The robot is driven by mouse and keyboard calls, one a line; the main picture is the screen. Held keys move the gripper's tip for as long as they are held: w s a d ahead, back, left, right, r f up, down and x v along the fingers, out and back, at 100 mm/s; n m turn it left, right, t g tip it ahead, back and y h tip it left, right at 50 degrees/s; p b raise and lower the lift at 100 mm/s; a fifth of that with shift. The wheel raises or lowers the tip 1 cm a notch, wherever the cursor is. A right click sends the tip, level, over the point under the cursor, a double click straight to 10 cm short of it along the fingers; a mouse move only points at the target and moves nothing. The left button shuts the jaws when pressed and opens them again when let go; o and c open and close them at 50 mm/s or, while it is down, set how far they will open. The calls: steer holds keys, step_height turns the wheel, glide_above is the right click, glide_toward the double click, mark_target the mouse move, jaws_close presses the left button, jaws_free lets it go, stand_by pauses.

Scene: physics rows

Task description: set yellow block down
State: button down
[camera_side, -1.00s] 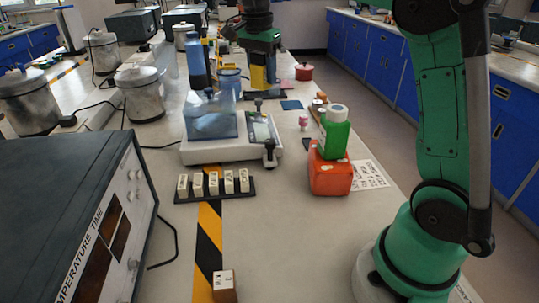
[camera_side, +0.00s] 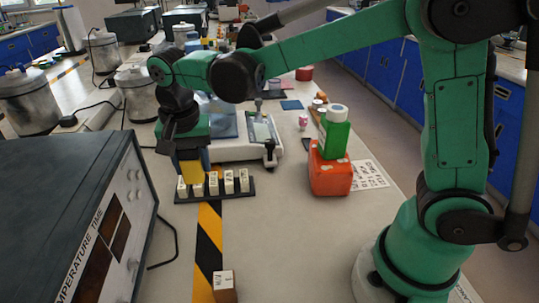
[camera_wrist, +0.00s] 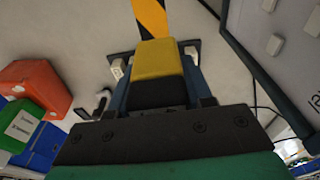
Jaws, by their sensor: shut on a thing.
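The yellow block (camera_side: 193,172) is held in my gripper (camera_side: 192,167) in the side view, just above or behind the left part of a black rack (camera_side: 222,195). In the wrist view the yellow block (camera_wrist: 160,60) lies between the dark fingers of my gripper (camera_wrist: 160,85), which are shut on it. Its far end overlaps the rack (camera_wrist: 191,44) below. Whether the block touches the rack or the small white blocks is hidden.
Several white blocks (camera_side: 229,183) stand on the rack. A scale (camera_side: 262,133) is behind it. An orange container (camera_side: 330,178) with a green bottle (camera_side: 334,140) stands right. A dark instrument (camera_side: 80,220) is left.

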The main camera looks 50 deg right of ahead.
mark_target(205, 216)
step_height(205, 216, down, 10)
steer(key=shift+f, duration=0.2)
steer(key=shift+f, duration=0.15)
steer(key=shift+c, duration=1.8)
jaws_free()
